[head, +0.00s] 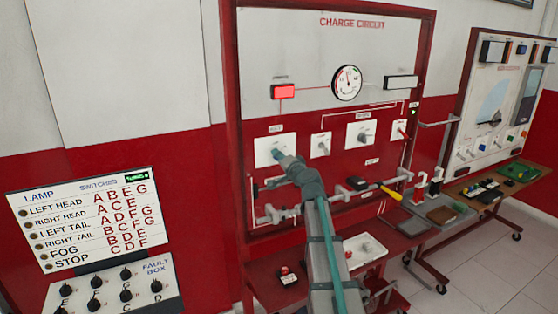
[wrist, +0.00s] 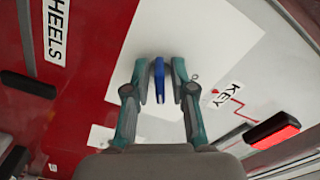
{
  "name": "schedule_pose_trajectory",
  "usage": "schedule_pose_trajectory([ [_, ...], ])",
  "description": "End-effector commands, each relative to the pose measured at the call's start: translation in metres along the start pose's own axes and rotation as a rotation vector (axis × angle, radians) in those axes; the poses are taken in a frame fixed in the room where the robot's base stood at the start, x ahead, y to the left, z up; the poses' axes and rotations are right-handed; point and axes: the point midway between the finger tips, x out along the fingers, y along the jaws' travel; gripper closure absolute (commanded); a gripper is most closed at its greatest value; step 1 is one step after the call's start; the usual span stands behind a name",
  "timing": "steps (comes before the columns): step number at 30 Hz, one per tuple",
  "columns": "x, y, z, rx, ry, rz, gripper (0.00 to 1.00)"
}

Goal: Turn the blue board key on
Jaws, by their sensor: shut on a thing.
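The blue key (wrist: 158,82) stands out from a white plate (wrist: 95,135) on the charge circuit board (head: 262,60). In the wrist view it lies between the two teal fingertips of my gripper (wrist: 160,80), which is shut on it. A "KEY" label (wrist: 228,95) is beside the plate. In the head view my gripper (head: 278,156) reaches the left white plate on the red part of the board, and it hides the key there.
A red lamp (head: 283,91) and a round gauge (head: 347,82) are higher on the board. Other switches (head: 363,137) are to the right. A yellow-handled tool (head: 390,193) is below right. A lamp-switch panel (head: 90,220) stands at the left.

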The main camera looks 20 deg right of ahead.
Motion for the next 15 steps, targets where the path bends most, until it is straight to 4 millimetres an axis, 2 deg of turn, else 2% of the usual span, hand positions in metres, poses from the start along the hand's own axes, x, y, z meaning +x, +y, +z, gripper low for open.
schedule_pose_trajectory([
  [9, -0.0002, 0.0000, -0.0001, 0.012, 0.000, 0.000, 1.00],
  [10, -0.0002, 0.0000, -0.0001, 0.012, 0.000, 0.000, 0.74],
  [12, -0.0002, 0.0000, -0.0001, 0.012, 0.000, 0.000, 0.66],
  [15, -0.0002, 0.0000, -0.0001, 0.011, 0.000, 0.000, 0.66],
])
